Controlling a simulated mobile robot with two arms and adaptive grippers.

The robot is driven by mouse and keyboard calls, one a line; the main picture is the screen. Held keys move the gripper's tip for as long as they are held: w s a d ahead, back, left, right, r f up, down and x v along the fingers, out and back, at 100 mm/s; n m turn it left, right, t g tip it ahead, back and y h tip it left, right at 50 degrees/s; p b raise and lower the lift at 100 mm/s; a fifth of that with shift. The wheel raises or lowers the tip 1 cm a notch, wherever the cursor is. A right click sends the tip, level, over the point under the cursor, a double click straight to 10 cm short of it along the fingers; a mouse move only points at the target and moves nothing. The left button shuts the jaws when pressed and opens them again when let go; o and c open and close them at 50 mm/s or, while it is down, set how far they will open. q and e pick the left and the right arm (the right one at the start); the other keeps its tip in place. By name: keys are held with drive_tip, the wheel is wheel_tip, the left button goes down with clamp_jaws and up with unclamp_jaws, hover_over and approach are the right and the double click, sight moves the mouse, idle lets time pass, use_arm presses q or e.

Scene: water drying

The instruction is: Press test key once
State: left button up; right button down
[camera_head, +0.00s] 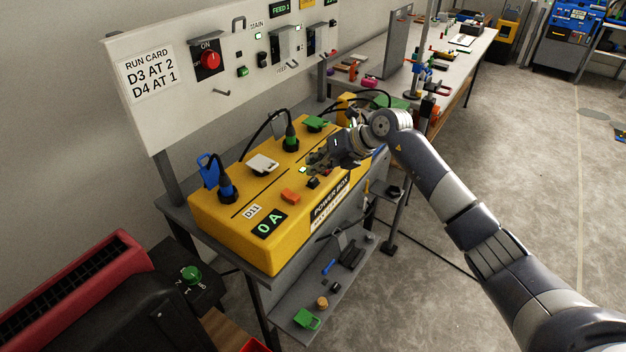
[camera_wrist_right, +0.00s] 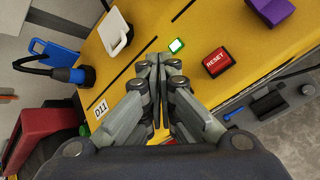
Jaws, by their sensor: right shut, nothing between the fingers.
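The yellow power box (camera_head: 235,232) stands on the grey bench; its top also fills much of the wrist view (camera_wrist_right: 145,75). I cannot read a test label on any key. A red key marked RESET (camera_wrist_right: 217,62) is on the box top, with a small lit green square (camera_wrist_right: 177,45) beside it. In the head view, an orange-red key (camera_head: 290,196) and a small dark key (camera_head: 313,183) sit near the front edge. My right gripper (camera_head: 313,166) is shut and empty above the box top; its fingertips (camera_wrist_right: 157,60) hide part of the surface. Contact cannot be told. My left gripper is out of view.
A panel with switches (camera_head: 220,75) stands behind. A purple block (camera_wrist_right: 270,11) lies past RESET.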

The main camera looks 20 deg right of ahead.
sight(315, 178)
drive_tip(key=shift+f, duration=0.15)
idle(0.3)
drive_tip(key=shift+f, duration=0.3)
drive_tip(key=shift+f+b, duration=0.4)
drive_tip(key=shift+b, duration=0.05)
idle(0.7)
drive_tip(key=shift+r, duration=0.15)
drive_tip(key=shift+r+p, duration=0.65)
drive_tip(key=shift+r, duration=0.05)
drive_tip(key=shift+r, duration=0.1)
wheel_tip(315, 178, up, 5)
drive_tip(key=p, duration=0.3)
drive_tip(key=shift+p, duration=0.4)
